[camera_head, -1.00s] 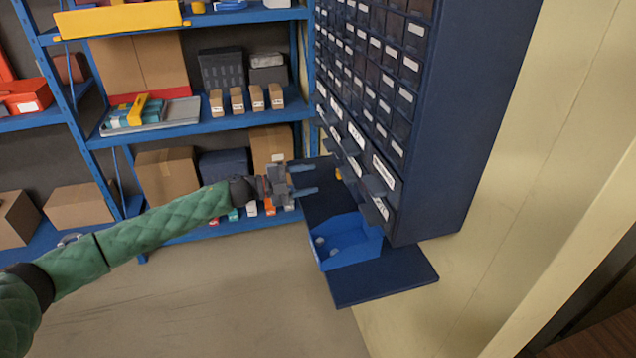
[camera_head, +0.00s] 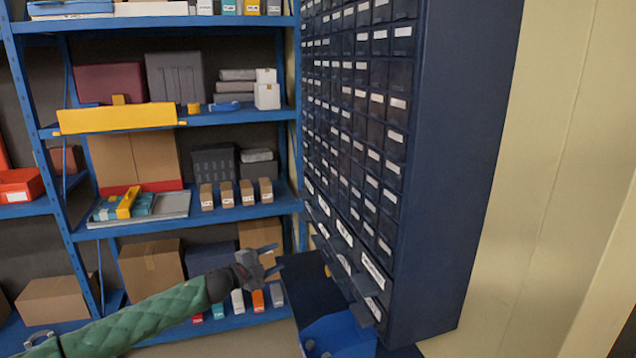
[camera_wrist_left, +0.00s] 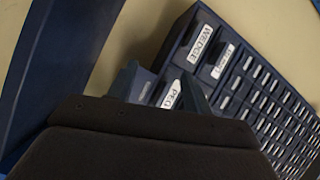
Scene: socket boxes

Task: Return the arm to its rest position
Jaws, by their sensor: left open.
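My left arm, in a green quilted sleeve, comes in from the lower left in the head view. Its gripper (camera_head: 270,260) is open and empty, just left of the lower part of the dark blue drawer cabinet (camera_head: 440,170). In the left wrist view the gripper's fingers (camera_wrist_left: 165,88) stand apart in front of labelled drawers, one reading WEDGE (camera_wrist_left: 199,43). Nothing is between the fingers. My right gripper is not in view.
A blue open bin (camera_head: 340,336) with small pieces in it sits on a dark ledge below the cabinet. A blue shelf rack (camera_head: 190,228) with cardboard boxes (camera_head: 152,266) stands behind the arm. A cream wall (camera_head: 540,170) is at the right.

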